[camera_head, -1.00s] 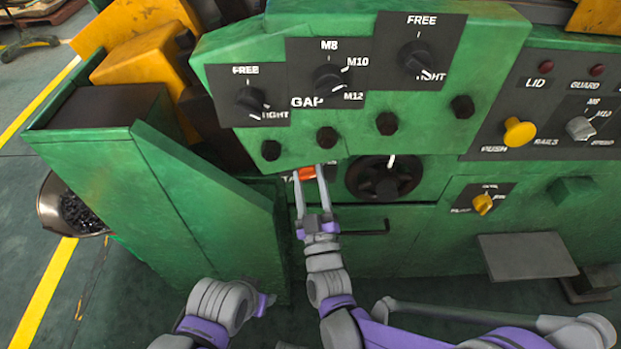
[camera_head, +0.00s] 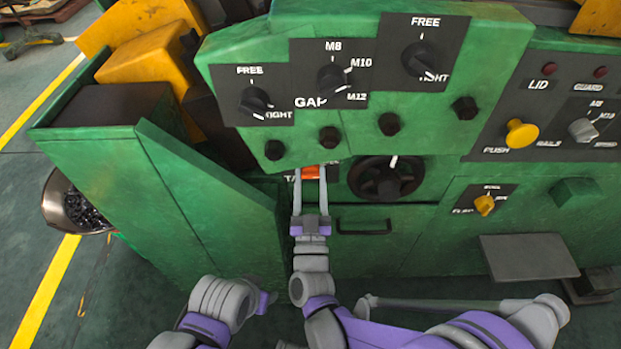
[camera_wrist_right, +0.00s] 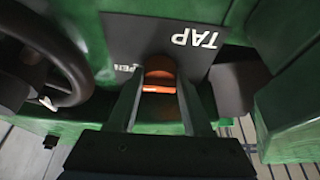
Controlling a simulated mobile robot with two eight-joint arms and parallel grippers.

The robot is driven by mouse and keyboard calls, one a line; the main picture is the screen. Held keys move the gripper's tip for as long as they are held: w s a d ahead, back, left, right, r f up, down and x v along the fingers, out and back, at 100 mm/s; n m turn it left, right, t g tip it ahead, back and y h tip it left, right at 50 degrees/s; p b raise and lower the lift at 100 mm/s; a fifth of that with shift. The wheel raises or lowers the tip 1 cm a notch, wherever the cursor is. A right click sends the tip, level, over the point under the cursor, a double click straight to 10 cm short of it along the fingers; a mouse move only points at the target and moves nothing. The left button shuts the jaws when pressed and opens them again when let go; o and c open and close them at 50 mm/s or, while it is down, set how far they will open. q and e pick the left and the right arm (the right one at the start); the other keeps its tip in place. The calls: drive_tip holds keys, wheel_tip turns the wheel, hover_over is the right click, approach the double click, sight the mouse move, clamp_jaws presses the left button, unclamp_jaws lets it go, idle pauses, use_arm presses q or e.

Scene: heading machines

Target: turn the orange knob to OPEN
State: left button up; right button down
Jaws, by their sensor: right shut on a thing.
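The orange knob (camera_head: 310,172) sits low on the green machine, under the overhanging panel, which partly hides it. In the right wrist view the knob (camera_wrist_right: 159,80) shows between my fingers, on a dark plate lettered TAP, with part of a second word, "PEN", at the left. My right gripper (camera_head: 310,178) reaches up to the knob, a finger on each side, and is shut on it; its fingers also show in the right wrist view (camera_wrist_right: 158,90). My left arm shows at the bottom of the head view, but I cannot make out its gripper.
A dark handwheel (camera_head: 387,180) is just right of the knob, with a drawer handle (camera_head: 364,227) below. A green slanted guard (camera_head: 215,205) stands to the left. Dark dials sit above. A grey step plate (camera_head: 529,256) juts out at the right.

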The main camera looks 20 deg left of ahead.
drive_tip(key=shift+c, duration=1.6)
unclamp_jaws()
drive_tip(key=b+v, duration=0.1)
drive_tip(key=v, duration=0.9)
drive_tip(key=shift+s+f, duration=0.2)
drive_tip(key=shift+s, duration=0.15)
drive_tip(key=shift+d, duration=0.1)
